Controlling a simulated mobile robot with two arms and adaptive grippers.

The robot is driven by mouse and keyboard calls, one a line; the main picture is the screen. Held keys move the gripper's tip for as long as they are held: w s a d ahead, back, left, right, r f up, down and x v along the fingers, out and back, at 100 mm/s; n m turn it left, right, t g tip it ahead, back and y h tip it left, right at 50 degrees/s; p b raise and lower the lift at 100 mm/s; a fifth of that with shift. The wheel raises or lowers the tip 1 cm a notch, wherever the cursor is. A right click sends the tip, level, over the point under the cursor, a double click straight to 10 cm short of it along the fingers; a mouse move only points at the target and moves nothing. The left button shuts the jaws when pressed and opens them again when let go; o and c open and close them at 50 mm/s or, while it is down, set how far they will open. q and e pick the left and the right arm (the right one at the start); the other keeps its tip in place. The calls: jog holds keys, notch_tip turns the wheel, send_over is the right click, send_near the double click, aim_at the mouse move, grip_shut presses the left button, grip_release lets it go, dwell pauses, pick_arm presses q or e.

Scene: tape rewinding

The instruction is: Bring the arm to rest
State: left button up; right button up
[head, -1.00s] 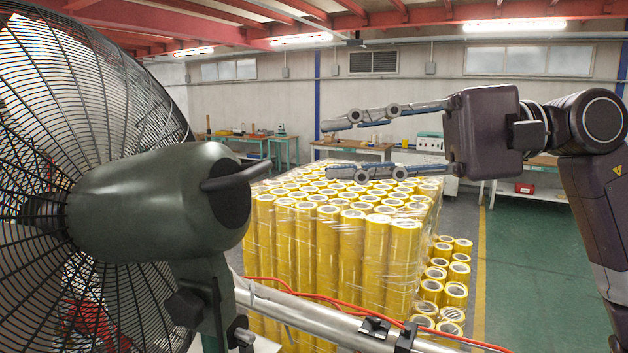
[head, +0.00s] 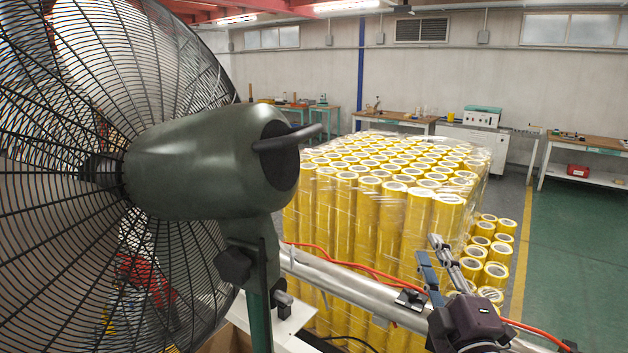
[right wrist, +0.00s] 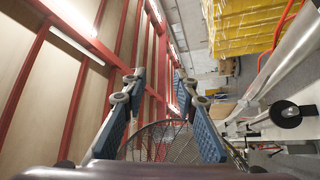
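My right gripper (head: 430,250) is low in the head view, right of centre, with its fingers pointing upward in the picture. It appears in front of the wrapped yellow rolls and beside a metal rail. In the right wrist view its two fingers (right wrist: 158,78) stand apart with nothing between the pads, so it is open and empty. Most of the right arm is below the head view's edge. My left gripper is in neither view.
A large fan (head: 200,170) fills the left of the head view. A metal rail (head: 340,288) with an orange cable crosses below. A wrapped stack of yellow tape rolls (head: 380,215) stands behind. Green floor (head: 570,270) is clear at the right.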

jog(key=s+d+f+m+g+h, duration=0.1)
jog(key=s+f+m+g, duration=0.4)
jog(key=f, duration=0.7)
jog(key=s+d+f+m+g+h, duration=0.1)
jog(key=s+f+m+g, duration=0.4)
jog(key=f, duration=0.7)
jog(key=s+a+f+m+g, duration=0.1)
jog(key=s+f+g, duration=0.1)
jog(key=s+f, duration=0.45)
jog(key=s+a+f+m+g+y, duration=0.1)
jog(key=s+f+g, duration=0.2)
jog(key=s, duration=0.6)
jog(key=s+a+f+m+g, duration=0.1)
jog(key=s+f+g, duration=0.1)
jog(key=s+f, duration=0.45)
jog(key=s+f+g+b, duration=0.1)
jog(key=s+f+b, duration=0.1)
jog(key=f, duration=1.3)
jog(key=s+f+g+b, duration=0.1)
jog(key=s+f+b, duration=0.1)
jog(key=f, duration=1.2)
jog(key=s+d+f+b, duration=0.2)
jog(key=s+d+f, duration=0.1)
jog(key=s+f, duration=1.3)
jog(key=shift+f+g+b, duration=0.35)
jog(key=shift+f+g, duration=0.05)
jog(key=shift+f, duration=0.65)
